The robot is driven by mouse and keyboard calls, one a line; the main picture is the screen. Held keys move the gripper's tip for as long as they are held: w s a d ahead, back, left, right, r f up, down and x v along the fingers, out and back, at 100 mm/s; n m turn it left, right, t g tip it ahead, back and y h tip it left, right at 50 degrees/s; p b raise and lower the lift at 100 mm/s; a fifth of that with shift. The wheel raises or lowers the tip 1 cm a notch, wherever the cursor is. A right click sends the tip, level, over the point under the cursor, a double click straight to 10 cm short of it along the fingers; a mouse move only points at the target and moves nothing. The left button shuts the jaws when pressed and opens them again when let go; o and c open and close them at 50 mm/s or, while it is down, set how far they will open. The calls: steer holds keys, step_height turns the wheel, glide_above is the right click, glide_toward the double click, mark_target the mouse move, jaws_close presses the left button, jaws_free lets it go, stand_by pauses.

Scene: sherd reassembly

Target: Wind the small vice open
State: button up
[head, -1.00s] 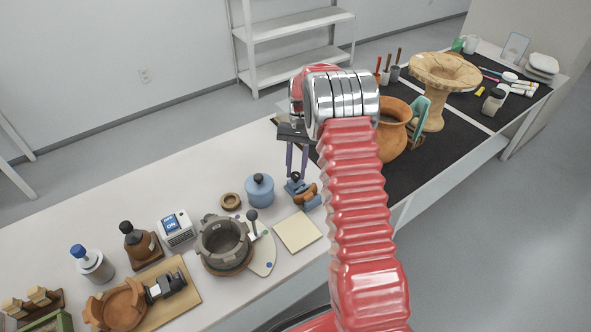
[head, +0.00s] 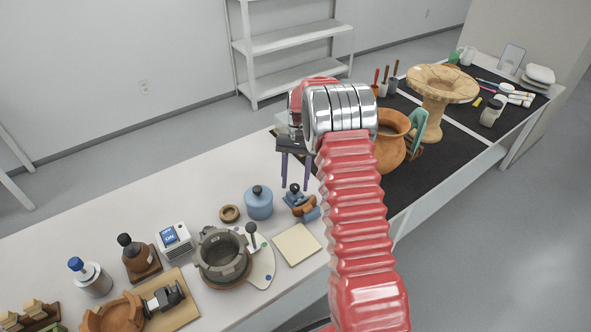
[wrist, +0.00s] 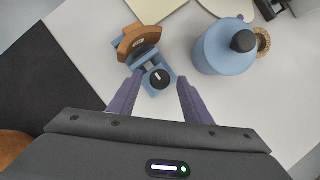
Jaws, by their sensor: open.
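The small vice (head: 312,213) is blue and stands on the white table; it also shows in the wrist view (wrist: 152,68). Its black round knob (wrist: 160,78) has a pale mark on top. A curved orange-brown sherd (wrist: 138,42) sits at the vice's far end in the wrist view, and appears to be in its jaws. My gripper (wrist: 158,80) is open and empty, with its purple fingers on either side of the knob and apart from it. In the head view my gripper (head: 295,186) hangs just above and behind the vice.
A blue lidded jar (head: 259,204) stands close left of the vice, beside a small brown ring (head: 229,213). A cream pad (head: 297,245) lies in front. A terracotta pot (head: 391,150) stands on the black mat (head: 440,150) to the right.

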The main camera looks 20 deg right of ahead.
steer(key=v, duration=1.3)
steer(key=shift+r, duration=0.25)
steer(key=shift+w, duration=0.1)
step_height(320, 180, down, 5)
steer(key=s+a+r+n+t+h, duration=0.1)
steer(key=s+a+r, duration=0.4)
steer(key=s, duration=0.6)
steer(key=s+a+r+n+t, duration=0.3)
steer(key=s+a+r+t, duration=0.2)
steer(key=s, duration=0.7)
steer(key=s+a+r+n+t+h, duration=0.1)
steer(key=s+a+r, duration=0.5)
steer(key=s, duration=0.6)
step_height(320, 180, up, 3)
steer(key=shift+f+n+t+h, duration=0.3)
steer(key=shift+n+t, duration=0.5)
steer(key=shift+t, duration=0.4)
